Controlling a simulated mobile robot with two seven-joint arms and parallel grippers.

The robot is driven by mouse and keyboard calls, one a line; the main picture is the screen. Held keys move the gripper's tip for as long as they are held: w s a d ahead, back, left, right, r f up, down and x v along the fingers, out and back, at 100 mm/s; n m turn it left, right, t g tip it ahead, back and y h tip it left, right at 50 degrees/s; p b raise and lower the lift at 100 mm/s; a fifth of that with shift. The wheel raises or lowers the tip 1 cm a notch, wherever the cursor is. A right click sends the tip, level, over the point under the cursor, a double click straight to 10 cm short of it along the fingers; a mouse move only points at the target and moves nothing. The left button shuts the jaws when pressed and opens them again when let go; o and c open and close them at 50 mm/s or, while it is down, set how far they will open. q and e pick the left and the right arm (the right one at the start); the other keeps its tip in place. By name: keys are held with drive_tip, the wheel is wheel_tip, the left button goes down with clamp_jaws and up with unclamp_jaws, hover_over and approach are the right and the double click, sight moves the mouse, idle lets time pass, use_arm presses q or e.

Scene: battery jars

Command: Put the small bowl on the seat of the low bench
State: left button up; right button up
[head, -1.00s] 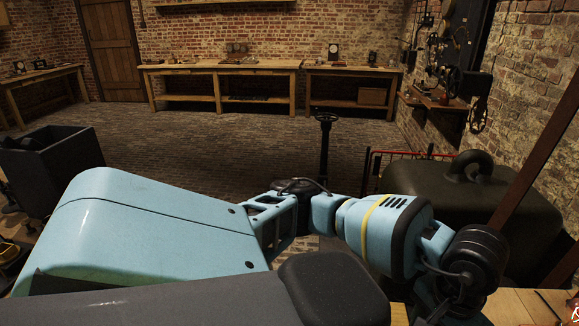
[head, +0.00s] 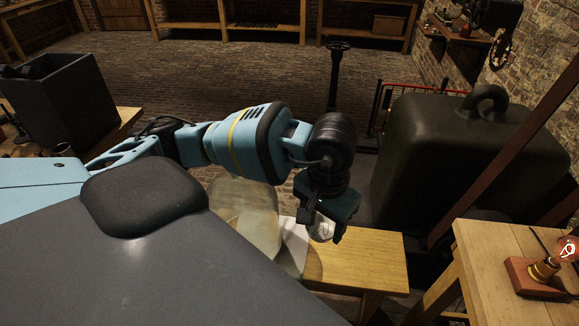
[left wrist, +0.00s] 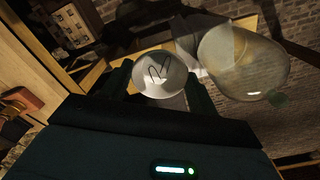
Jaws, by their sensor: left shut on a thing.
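The small bowl (head: 321,232) is pale, and its round opening faces the camera in the left wrist view (left wrist: 158,75), with a dark zigzag mark inside. My left gripper (head: 326,222) is shut on it, with one finger on each side of the bowl in the left wrist view (left wrist: 160,88). The low bench (head: 365,264) is a plain wooden plank in the lower middle of the head view. The bowl appears over the bench's far edge; I cannot tell how high above the seat it is. My right gripper is not in view.
A large cloudy glass jar (head: 245,205) and a white sheet (head: 293,245) are close left of the bowl. A wooden table (head: 485,265) with a small instrument (head: 540,272) stands right. A big dark metal block (head: 460,150) stands behind. The bench's right part is clear.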

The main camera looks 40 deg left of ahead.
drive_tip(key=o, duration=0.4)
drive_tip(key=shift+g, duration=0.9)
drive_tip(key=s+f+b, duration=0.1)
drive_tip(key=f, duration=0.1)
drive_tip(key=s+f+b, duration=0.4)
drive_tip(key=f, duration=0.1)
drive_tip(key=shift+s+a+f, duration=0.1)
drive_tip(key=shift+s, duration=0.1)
use_arm(q)
drive_tip(key=w+a+f+n+b, duration=0.1)
drive_tip(key=f+n+b, duration=0.4)
drive_tip(key=f, duration=0.8)
drive_tip(key=w+a+f+n+b, duration=0.2)
drive_tip(key=a+f+n+b, duration=0.2)
drive_tip(key=f, duration=1)
drive_tip(key=w+a+f+n+b, duration=0.1)
drive_tip(key=a+f+n+b, duration=0.1)
drive_tip(key=f+n+b, duration=0.5)
wheel_tip(320, 180, down, 7)
drive_tip(key=n, duration=0.4)
drive_tip(key=shift+w+a, duration=0.3)
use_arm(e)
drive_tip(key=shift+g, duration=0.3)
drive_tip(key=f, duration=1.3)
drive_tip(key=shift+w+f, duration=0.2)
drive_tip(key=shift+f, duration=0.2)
